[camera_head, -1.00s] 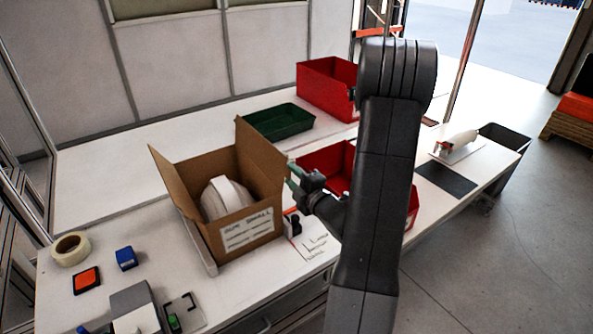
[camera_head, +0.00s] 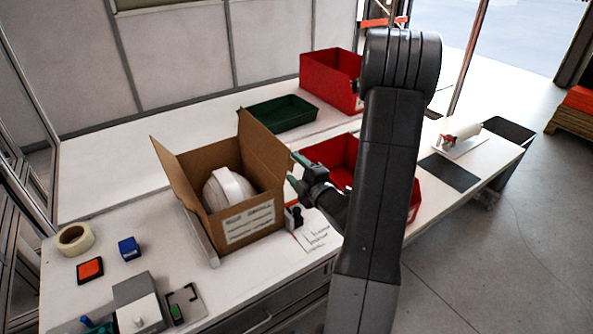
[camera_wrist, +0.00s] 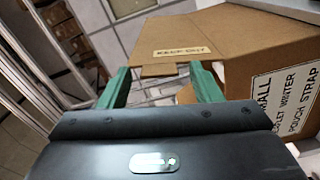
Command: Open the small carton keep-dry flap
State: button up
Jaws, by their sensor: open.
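The small carton (camera_head: 228,224) is a brown cardboard box with a printed label on its front, on the bench left of centre. One flap (camera_head: 175,172) stands out at its left, and another (camera_head: 264,150) stands up at its right. The keep-dry flap (camera_wrist: 190,35) carries a pale printed strip in the wrist view. My gripper (camera_head: 299,172) is at the carton's right side with its green fingers toward it. The gripper (camera_wrist: 162,88) is open in the wrist view, and the flap's near edge appears between the fingertips. Contact cannot be told.
A white rounded shell (camera_head: 228,190) sits inside the carton. A red bin (camera_head: 330,155) is close behind my gripper, partly hidden by my arm. A green tray (camera_head: 278,114) and another red bin (camera_head: 330,75) stand farther back. A tape roll (camera_head: 75,240) and small blocks lie front left.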

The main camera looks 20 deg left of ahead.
jog(key=b+v, duration=0.2)
jog(key=v, duration=1.1)
jog(key=shift+s+d+b, duration=0.25)
jog(key=shift+d+b, duration=0.05)
jog(key=shift+b, duration=0.05)
jog(key=shift+a, duration=0.1)
jog(key=p+x, duration=0.2)
jog(key=x, duration=1.1)
jog(key=shift+w+a+p, duration=0.25)
jog(key=shift+w+p, duration=0.05)
jog(key=shift+p, duration=0.05)
